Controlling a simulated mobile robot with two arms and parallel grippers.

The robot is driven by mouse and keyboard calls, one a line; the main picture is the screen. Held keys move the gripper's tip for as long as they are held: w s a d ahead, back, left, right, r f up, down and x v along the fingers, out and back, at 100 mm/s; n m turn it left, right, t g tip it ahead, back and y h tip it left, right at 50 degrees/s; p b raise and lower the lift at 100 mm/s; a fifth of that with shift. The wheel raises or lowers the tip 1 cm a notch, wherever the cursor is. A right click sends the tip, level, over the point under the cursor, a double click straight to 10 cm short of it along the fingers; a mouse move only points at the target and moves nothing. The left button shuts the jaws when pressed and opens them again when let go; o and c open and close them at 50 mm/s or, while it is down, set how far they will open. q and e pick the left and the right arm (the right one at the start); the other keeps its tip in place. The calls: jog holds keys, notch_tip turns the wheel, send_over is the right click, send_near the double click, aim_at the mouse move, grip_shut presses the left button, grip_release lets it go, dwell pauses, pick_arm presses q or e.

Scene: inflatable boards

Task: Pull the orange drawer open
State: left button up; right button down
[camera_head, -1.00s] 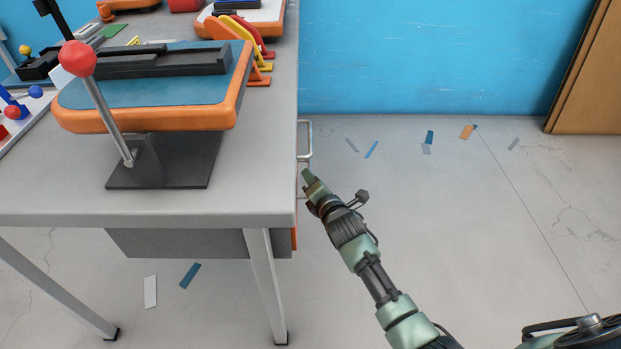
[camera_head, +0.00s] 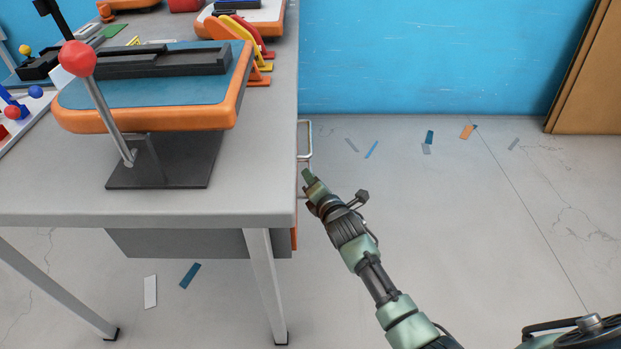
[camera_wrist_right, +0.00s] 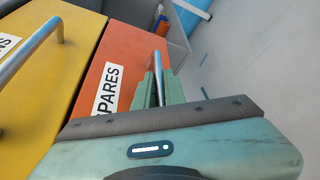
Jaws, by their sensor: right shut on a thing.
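Only a thin orange edge (camera_head: 294,238) shows there under the tabletop. My left gripper is not in view.
A yellow drawer (camera_wrist_right: 60,85) with its own bar handle is beside the orange one. The grey table (camera_head: 200,208) carries an orange-rimmed board (camera_head: 150,90) and a red-knobbed lever (camera_head: 78,58). The floor right of the table (camera_head: 460,220) is open, with small scraps.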

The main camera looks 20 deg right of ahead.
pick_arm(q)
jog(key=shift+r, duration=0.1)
pick_arm(e)
jog(key=shift+s+d, duration=0.1)
